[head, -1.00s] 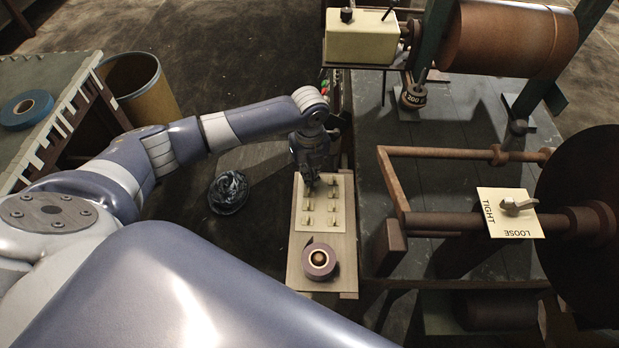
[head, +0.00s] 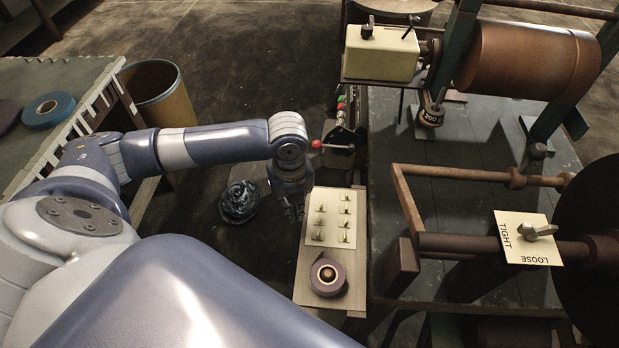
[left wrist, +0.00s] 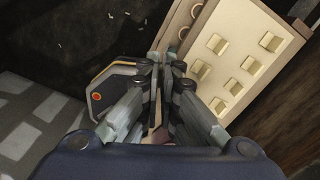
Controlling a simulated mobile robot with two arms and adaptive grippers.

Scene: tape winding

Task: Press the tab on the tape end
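A pale board (head: 333,217) carries several small cream tabs (head: 343,238) in two columns; the top-left spot looks empty. The board also shows in the left wrist view (left wrist: 285,42). My left gripper (head: 294,212) points down just left of the board in the head view. In the left wrist view its fingers (left wrist: 167,64) are close together, apparently shut on a thin tab, which the fingers hide. A purple tape roll (head: 327,277) lies on the same bench below the board; its loose end cannot be made out. My right gripper is not in view.
A lever with a red knob (head: 317,145) stands behind the left gripper. A dark bundle (head: 239,202) lies left of it. A machine with a copper drum (head: 528,52) and a TIGHT/LOOSE plate (head: 527,240) stands right. A blue roll (head: 48,110) lies on the left table.

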